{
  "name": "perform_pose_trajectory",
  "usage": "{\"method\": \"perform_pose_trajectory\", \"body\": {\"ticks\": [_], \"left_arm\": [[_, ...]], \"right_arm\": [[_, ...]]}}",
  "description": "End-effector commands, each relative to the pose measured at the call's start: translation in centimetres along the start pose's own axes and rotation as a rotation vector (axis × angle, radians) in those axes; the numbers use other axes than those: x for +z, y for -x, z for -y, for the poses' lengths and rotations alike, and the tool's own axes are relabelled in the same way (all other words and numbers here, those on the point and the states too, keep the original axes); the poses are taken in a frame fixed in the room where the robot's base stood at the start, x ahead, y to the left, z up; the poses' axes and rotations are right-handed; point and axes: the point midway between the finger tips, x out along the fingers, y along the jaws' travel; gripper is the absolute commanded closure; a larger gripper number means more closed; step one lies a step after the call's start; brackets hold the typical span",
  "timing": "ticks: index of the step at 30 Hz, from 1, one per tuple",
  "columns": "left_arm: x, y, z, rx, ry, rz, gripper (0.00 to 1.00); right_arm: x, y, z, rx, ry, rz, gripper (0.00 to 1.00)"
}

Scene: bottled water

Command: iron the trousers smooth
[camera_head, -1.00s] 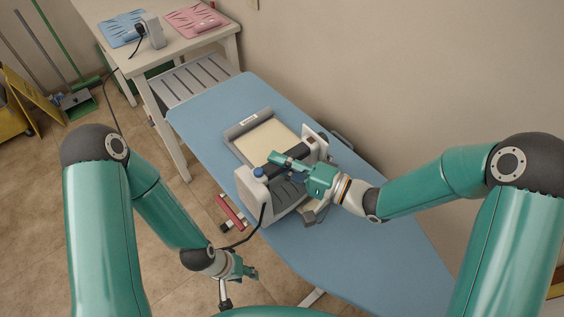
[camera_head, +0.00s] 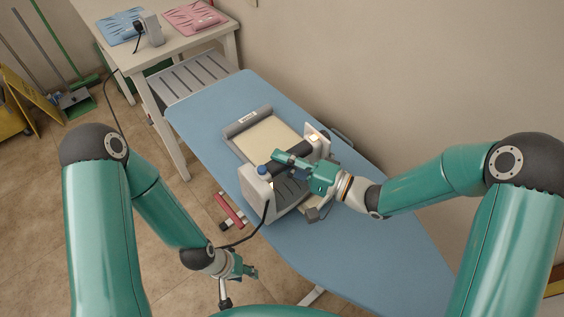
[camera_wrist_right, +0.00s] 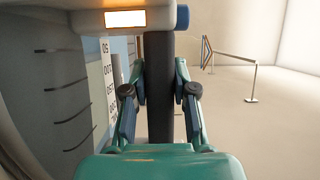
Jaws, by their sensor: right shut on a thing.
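A large grey-white appliance (camera_head: 256,192) with a dark bar handle (camera_head: 297,153) stands on the blue ironing board (camera_head: 205,105). I take it to be the iron. My right gripper (camera_head: 283,163) is shut on the bar handle; in the right wrist view its fingers (camera_wrist_right: 159,92) lie on both sides of the dark bar. A cream panel (camera_head: 266,138) with a grey frame lies on the board, partly hidden behind the appliance. I cannot make out trousers for certain. My left gripper (camera_head: 246,270) is empty, low over the floor, left of the board; its fingers are too small to judge.
A white table (camera_head: 180,45) at the back left holds a blue flat item (camera_head: 118,30), a pink one (camera_head: 190,20) and a grey-white box (camera_head: 151,28). A dark cord (camera_head: 252,235) runs from the appliance. A wall borders the board's right side.

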Motion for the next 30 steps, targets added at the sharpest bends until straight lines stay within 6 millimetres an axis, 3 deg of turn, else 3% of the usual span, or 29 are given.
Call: {"method": "perform_pose_trajectory", "body": {"ticks": [12, 30], "left_arm": [[0.0, 0.6, -0.2, 0.0, 0.0, 0.0, 0.6], [0.0, 1.1, -0.4, 0.0, 0.0, 0.0, 0.6]], "right_arm": [[-2.4, 1.0, 0.2, -0.004, 0.003, -0.004, 1.0], [-4.3, 1.8, 0.1, -0.002, 0.004, -0.005, 1.0]]}}
